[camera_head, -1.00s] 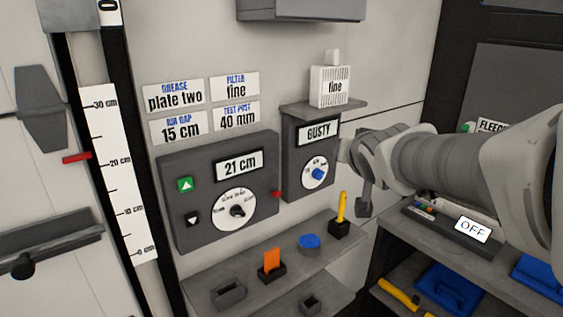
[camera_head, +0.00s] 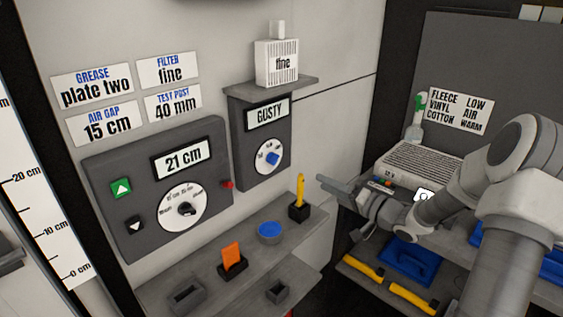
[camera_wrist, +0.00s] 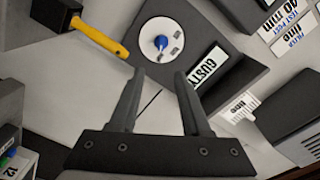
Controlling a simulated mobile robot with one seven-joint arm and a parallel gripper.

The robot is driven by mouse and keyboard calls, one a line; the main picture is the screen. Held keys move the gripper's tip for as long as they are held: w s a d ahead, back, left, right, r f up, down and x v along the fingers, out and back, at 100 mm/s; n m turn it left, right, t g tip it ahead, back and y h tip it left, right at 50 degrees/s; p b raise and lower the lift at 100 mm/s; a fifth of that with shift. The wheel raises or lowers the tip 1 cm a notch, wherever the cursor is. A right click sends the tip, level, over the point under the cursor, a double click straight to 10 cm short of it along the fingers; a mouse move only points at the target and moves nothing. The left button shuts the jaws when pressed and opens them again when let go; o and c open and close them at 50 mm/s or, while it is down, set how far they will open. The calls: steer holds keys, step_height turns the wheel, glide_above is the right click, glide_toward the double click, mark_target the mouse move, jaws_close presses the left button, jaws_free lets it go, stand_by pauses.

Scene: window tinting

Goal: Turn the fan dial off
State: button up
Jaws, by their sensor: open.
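A dark grey box (camera_head: 243,160) on the wall shows a GUSTY sign (camera_head: 267,115). Below the sign is a white round dial face with a blue knob (camera_head: 272,158). The wrist view shows the blue knob (camera_wrist: 160,42) on its white face just beyond the fingertips, with the GUSTY sign beside it. The knob's markings are too small to read. My gripper (camera_head: 325,182) is to the right of the box and slightly lower, apart from the knob. In the wrist view my gripper (camera_wrist: 158,72) has its two fingers spread, with nothing between them.
A larger panel (camera_head: 110,168) reading 21 cm has a black-knobbed dial at the left. Below, a shelf (camera_head: 205,262) holds a yellow-handled tool (camera_head: 300,190), a blue round item (camera_head: 270,232) and an orange piece (camera_head: 232,256). A white "fine" box (camera_head: 278,64) stands above the sign.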

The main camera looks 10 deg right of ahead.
mark_target(277, 161)
steer(key=x, duration=1.7)
steer(key=shift+a+r, duration=0.1)
steer(key=shift+a, duration=0.15)
jaws_close()
